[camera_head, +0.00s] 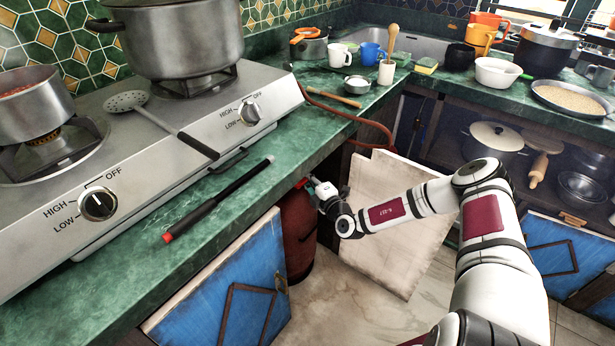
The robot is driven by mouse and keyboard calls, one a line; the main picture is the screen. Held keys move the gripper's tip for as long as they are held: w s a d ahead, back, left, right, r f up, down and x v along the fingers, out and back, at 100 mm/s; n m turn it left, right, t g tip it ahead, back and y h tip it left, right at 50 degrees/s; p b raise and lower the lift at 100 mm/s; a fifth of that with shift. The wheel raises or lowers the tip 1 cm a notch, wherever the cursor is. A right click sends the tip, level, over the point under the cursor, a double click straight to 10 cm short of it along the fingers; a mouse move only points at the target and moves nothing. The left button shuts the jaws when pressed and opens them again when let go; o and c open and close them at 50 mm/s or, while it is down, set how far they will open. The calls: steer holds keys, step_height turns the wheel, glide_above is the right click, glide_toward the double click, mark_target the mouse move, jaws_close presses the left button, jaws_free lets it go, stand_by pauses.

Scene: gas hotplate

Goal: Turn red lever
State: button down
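A small red piece, which looks like the red lever (301,183), shows just below the counter's front edge, above a dark red gas cylinder (298,232) standing in the open cabinet. A small white and red part (325,190) is right beside it; I cannot tell whether it belongs to the valve or to my gripper. My gripper (321,194) reaches in from the right at the top of the cylinder, close to the lever. Its fingers are too small and overlapped to tell whether they are open, shut or touching the lever.
The green counter (150,258) overhangs the cylinder. A blue cabinet door (235,290) stands left of it, a pale door (390,215) right behind my arm. A red hose (345,112) runs from the gas hotplate (270,90). A black stick lighter (215,202) lies near the counter edge.

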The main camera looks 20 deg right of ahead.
steer(key=c, duration=1.7)
jaws_free()
steer(key=shift+s, duration=0.1)
steer(key=v, duration=1.1)
steer(key=shift+s+d, duration=0.2)
steer(key=shift+s, duration=0.2)
